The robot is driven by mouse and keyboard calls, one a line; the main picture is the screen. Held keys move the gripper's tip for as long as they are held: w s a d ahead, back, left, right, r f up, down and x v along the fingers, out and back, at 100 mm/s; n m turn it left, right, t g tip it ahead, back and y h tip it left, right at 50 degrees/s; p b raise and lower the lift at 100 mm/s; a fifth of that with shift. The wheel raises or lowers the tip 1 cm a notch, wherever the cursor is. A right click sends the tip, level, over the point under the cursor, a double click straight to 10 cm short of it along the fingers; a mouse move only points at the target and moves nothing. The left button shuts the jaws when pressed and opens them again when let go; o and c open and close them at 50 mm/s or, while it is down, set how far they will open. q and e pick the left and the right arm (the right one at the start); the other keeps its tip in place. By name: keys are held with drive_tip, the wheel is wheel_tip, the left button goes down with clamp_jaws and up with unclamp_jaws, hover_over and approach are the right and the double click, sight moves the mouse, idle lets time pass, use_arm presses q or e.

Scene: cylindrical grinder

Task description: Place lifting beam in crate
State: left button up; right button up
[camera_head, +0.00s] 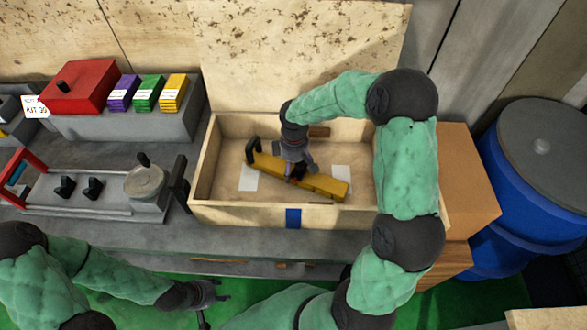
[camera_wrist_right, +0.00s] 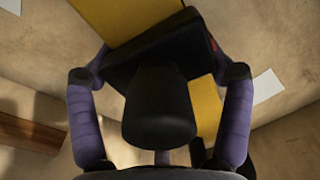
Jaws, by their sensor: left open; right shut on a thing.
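The yellow lifting beam (camera_head: 325,186) is inside the wooden crate (camera_head: 250,215), slanting from upper left to lower right. A black upright part (camera_head: 253,149) stands at its left end. My right gripper (camera_head: 297,172) reaches down into the crate and is shut on the beam near its middle. In the right wrist view, its purple fingers (camera_wrist_right: 158,100) flank a black grip piece (camera_wrist_right: 155,60) on the yellow beam (camera_wrist_right: 205,105). I cannot tell if the beam touches the crate floor. My left gripper (camera_head: 208,294) is open and empty, low and in front of the bench.
White sheets (camera_head: 342,178) and a brown block (camera_head: 319,131) lie in the crate. Left of it are a red box (camera_head: 80,87), coloured packs (camera_head: 148,92) and a grey fixture (camera_head: 100,195). A cardboard box (camera_head: 462,180) and blue drum (camera_head: 530,200) stand right.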

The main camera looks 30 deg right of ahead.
drive_tip(key=shift+f, duration=0.2)
drive_tip(key=o, duration=1.6)
wheel_tip(320, 180, up, 12)
drive_tip(key=p, duration=0.3)
drive_tip(key=shift+d+r+p, duration=0.15)
drive_tip(key=shift+p, duration=0.25)
